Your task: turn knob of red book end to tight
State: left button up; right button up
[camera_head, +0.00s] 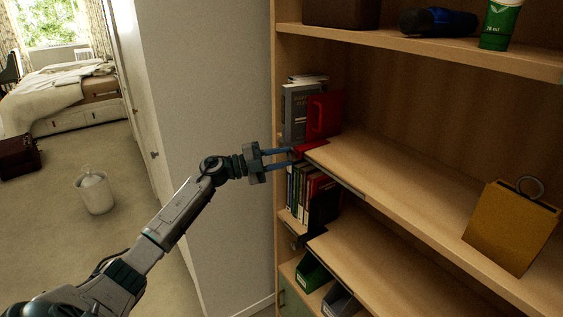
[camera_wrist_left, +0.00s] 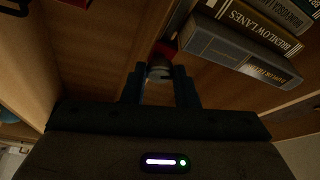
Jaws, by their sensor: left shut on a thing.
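The red book end (camera_head: 321,116) stands upright on the middle shelf, against the right side of a few books. Its lower red part reaches the shelf's front edge, where my left gripper (camera_head: 291,158) is, with its fingers pointing right. In the left wrist view, the left gripper (camera_wrist_left: 160,78) is shut on a small grey rounded knob (camera_wrist_left: 160,70), with a bit of red right behind it. The knob is mostly hidden between the fingers, so its turn cannot be read. My right gripper is in neither view.
Grey books (camera_head: 297,112) stand left of the book end. A black book end (camera_head: 325,203) and several books are on the shelf below. A yellow box-like object with a ring (camera_head: 511,226) stands at the right. The middle shelf (camera_head: 400,185) is otherwise bare. A wall (camera_head: 215,90) is close on the left.

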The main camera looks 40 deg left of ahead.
pick_arm(q)
jog(key=shift+r+m+g+y, duration=0.1)
jog(key=shift+m+g+y, duration=0.35)
jog(key=shift+m, duration=1.25)
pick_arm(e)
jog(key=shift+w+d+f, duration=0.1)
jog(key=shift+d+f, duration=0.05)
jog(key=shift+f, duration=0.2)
pick_arm(q)
jog(key=shift+b, duration=0.3)
jog(key=o, duration=1)
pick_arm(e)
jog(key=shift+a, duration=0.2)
pick_arm(q)
jog(key=shift+a, duration=0.1)
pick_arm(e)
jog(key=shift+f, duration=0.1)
pick_arm(q)
jog(key=shift+s+a+g, duration=0.2)
jog(key=shift+s+g, duration=0.05)
jog(key=b+v, duration=0.4)
jog(key=v, duration=0.6)
jog(key=shift+b, duration=0.4)
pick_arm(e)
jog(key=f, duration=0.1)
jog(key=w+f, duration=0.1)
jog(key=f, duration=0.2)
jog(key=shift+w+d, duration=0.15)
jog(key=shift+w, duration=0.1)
